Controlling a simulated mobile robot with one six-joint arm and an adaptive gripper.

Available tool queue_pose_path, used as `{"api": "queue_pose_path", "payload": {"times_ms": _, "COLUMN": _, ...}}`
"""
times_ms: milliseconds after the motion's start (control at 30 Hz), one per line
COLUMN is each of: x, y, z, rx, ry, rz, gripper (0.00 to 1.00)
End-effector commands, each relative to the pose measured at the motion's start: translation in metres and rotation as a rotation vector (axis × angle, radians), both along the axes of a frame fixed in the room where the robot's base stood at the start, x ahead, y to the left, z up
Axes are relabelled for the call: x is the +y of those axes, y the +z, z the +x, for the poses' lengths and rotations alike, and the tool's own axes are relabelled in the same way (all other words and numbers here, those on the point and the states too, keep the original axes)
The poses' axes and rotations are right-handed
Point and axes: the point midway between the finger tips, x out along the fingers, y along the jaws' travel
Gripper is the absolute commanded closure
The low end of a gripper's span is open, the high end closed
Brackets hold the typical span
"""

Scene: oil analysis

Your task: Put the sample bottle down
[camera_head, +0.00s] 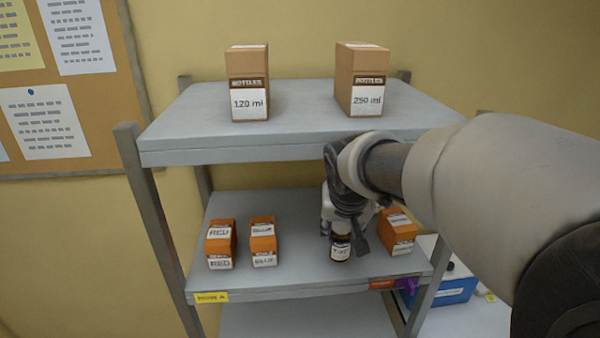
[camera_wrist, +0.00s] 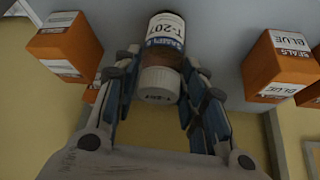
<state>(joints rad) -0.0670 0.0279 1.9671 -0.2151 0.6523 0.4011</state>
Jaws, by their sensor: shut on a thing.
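The sample bottle (camera_head: 340,245) is a small dark bottle with a white label and white cap. In the wrist view the bottle (camera_wrist: 160,60) has a label reading T-207, and its cap points toward the camera. My gripper (camera_head: 345,222) reaches in over the middle shelf (camera_head: 300,268) from the right. In the wrist view my gripper's fingers (camera_wrist: 158,88) are closed around the bottle from both sides. The bottle is at the shelf's front right part. I cannot tell whether its base touches the shelf.
An orange box (camera_head: 397,232) stands close to the right of the bottle. Two orange boxes (camera_head: 220,244) (camera_head: 263,242) stand at left, with free shelf between. The upper shelf (camera_head: 300,140) hangs above, bearing two bottle cartons (camera_head: 248,82) (camera_head: 362,78). A blue container (camera_head: 455,288) is lower right.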

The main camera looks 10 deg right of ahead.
Motion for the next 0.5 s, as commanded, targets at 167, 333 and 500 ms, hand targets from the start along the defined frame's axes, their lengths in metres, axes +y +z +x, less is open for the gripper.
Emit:
{"api": "queue_pose_path", "payload": {"times_ms": 167, "x": 0.0000, "y": -0.0153, "z": 0.0076, "rx": 0.000, "ry": -0.001, "rz": 0.000, "gripper": 0.92}}
{"api": "queue_pose_path", "payload": {"times_ms": 333, "x": 0.0000, "y": -0.0154, "z": 0.0081, "rx": -0.001, "ry": -0.001, "rz": 0.000, "gripper": 0.92}}
{"api": "queue_pose_path", "payload": {"times_ms": 500, "x": 0.0000, "y": -0.0188, "z": 0.0080, "rx": -0.001, "ry": -0.001, "rz": 0.000, "gripper": 0.92}}
